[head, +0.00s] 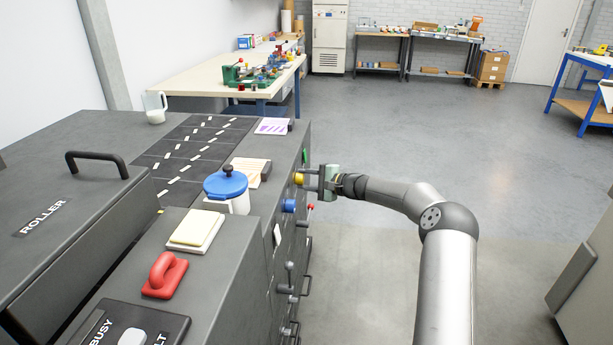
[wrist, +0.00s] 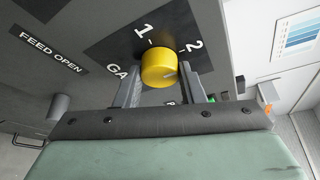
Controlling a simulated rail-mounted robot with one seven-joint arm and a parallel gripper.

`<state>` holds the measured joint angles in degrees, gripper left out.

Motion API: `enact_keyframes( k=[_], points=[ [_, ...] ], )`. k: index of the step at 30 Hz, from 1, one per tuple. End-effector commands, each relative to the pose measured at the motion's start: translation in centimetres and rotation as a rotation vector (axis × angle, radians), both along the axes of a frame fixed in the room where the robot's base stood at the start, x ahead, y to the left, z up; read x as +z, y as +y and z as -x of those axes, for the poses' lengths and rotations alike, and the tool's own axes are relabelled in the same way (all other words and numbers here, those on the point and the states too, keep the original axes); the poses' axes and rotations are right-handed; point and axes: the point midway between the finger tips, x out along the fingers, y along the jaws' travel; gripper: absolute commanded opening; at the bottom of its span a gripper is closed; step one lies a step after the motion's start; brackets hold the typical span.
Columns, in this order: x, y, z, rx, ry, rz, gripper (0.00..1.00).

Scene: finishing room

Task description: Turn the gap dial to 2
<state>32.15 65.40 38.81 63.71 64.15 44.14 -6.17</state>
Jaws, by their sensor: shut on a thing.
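The gap dial is a yellow round knob (head: 298,179) on the front of the dark machine, and it shows large in the wrist view (wrist: 157,67). White numbers 1 and 2 with tick marks are printed on the dark panel (wrist: 118,45) behind it, 1 at upper left and 2 at upper right. A short pale line shows on the right part of the knob's face; I cannot tell whether it lines up with the 2 tick. My gripper (head: 308,178) has a finger on each side of the knob and is shut on it. The label below is partly hidden.
A blue knob (head: 289,205) and a small red knob (head: 310,207) sit near the dial. Levers and handles (head: 288,270) stick out lower on the front. On top stand a blue-lidded jug (head: 226,187) and a red handle (head: 164,275).

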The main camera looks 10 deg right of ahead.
Motion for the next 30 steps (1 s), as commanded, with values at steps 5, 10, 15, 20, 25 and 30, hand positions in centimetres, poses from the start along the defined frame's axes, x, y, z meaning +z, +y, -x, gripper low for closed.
enact_keyframes(
  k=[5, 10, 15, 20, 25, 30],
  points=[
    [0.07, 0.03, -0.02, 0.001, 0.037, -0.012, 0.13],
    [0.00, 0.03, -0.01, 0.000, 0.047, -0.015, 0.13],
    [-0.02, 0.03, -0.01, 0.001, 0.047, -0.016, 0.13],
    [-0.01, 0.03, -0.01, 0.001, 0.047, -0.016, 0.41],
    [0.00, 0.02, -0.01, 0.001, 0.046, -0.016, 0.58],
    [0.01, -0.03, 0.01, 0.000, 0.046, -0.016, 0.58]
  ],
)
